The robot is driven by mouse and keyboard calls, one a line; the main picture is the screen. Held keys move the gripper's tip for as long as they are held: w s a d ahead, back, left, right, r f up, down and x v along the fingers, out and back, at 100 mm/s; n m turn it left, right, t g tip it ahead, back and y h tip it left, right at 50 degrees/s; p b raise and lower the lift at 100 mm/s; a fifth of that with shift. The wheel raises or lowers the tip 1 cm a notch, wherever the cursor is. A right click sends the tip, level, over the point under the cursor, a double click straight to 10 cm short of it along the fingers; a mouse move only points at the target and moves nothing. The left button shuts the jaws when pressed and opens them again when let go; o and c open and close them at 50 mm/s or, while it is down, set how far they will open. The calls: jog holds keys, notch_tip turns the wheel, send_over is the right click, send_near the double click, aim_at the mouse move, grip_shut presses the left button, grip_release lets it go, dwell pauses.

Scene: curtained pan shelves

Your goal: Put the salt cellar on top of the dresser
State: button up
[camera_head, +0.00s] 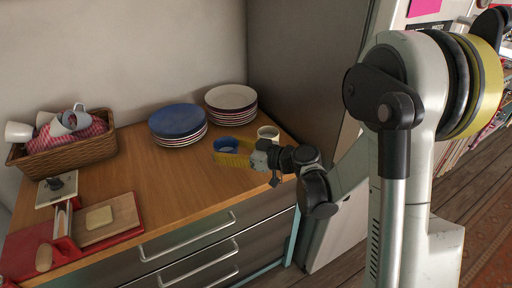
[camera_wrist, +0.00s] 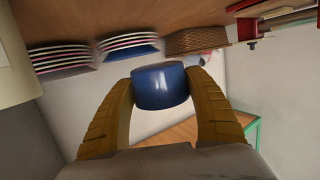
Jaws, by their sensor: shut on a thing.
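A small blue round pot, which I take to be the salt cellar (camera_wrist: 160,88), is held between the two yellow fingers of my gripper (camera_wrist: 160,92) in the wrist view. In the head view my gripper (camera_head: 233,154) is over the right part of the dresser's wooden top (camera_head: 165,195). The dresser top also shows along the upper edge of the wrist view (camera_wrist: 110,15).
Two plate stacks, one blue-topped (camera_head: 178,120) and one white (camera_head: 231,100), stand behind my gripper. A cream cup (camera_head: 268,132) is just right of it. A wicker basket (camera_head: 65,158) with mugs, and boards (camera_head: 108,220), are at the left. Bare wood lies between.

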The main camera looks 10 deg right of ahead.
aim_at(214, 181)
jog(key=a+f+n+g, duration=0.1)
jog(key=a+f+n+y+b, duration=0.1)
jog(key=a, duration=0.1)
jog(key=w+a+f+g+y, duration=0.1)
jog(key=a, duration=0.1)
jog(key=shift+f+n+g+b, duration=0.3)
jog(key=shift+n+b, duration=0.1)
jog(key=shift+a, duration=0.35)
jog(key=shift+s, duration=0.1)
jog(key=shift+d, duration=0.1)
jog(key=shift+f+b, duration=0.2)
jog(key=shift+b, duration=0.15)
notch_tip(214, 181, down, 2)
jog(key=shift+f+b, duration=0.25)
jog(key=shift+b, duration=0.9)
jog(key=shift+f, duration=1.05)
jog(key=shift+f, duration=0.1)
jog(key=shift+f, duration=0.65)
